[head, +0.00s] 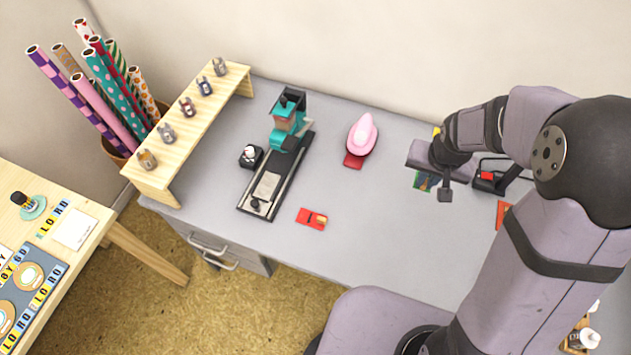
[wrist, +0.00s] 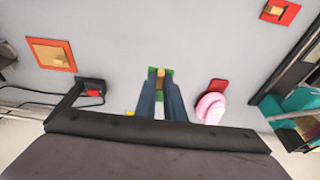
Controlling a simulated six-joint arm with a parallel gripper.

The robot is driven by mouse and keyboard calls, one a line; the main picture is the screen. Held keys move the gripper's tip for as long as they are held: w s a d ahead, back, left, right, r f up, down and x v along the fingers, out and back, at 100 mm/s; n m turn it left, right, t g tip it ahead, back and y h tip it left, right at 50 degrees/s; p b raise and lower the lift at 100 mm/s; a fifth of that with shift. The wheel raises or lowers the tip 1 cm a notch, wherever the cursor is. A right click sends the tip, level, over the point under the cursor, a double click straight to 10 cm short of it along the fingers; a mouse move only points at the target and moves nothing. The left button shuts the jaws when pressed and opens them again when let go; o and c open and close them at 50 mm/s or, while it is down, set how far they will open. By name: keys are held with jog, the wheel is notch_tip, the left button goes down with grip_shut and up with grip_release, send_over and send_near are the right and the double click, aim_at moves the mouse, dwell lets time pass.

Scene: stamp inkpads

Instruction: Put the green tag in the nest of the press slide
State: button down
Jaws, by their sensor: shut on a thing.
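My gripper (wrist: 161,88) is shut on the tan block of the green tag (wrist: 151,71), whose green edges show around the fingertips in the wrist view. In the head view my gripper (head: 444,194) hangs at the right of the desk, with a dark green patterned patch (head: 422,181) just left of it. I cannot tell whether the tag touches the desk. The teal press (head: 285,119) stands at the back left. Its dark slide (head: 249,205) runs toward the front, with a pale plate (head: 266,186) on it. The nest is too small to make out.
A red tag (head: 311,219) lies right of the slide. A pink rounded object (head: 362,134) stands by a red piece (head: 354,160). A black-and-red device (head: 487,178) with a cable is right of my gripper.

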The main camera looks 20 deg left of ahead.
jog(key=a+f+b, duration=0.2)
jog(key=a+b, duration=0.3)
jog(key=a, duration=1.2)
jog(key=r+b, duration=0.1)
jog(key=b, duration=0.6)
send_over(264, 192)
jog(key=s, duration=0.1)
jog(key=shift+s+f+p, duration=0.15)
jog(key=shift+f+p, duration=0.35)
jog(key=shift+f, duration=4.35)
jog(key=shift+f, duration=0.15)
jog(key=c, duration=1.8)
grip_release()
jog(key=shift+c, duration=0.2)
jog(key=v, duration=1.2)
jog(key=shift+b, duration=0.35)
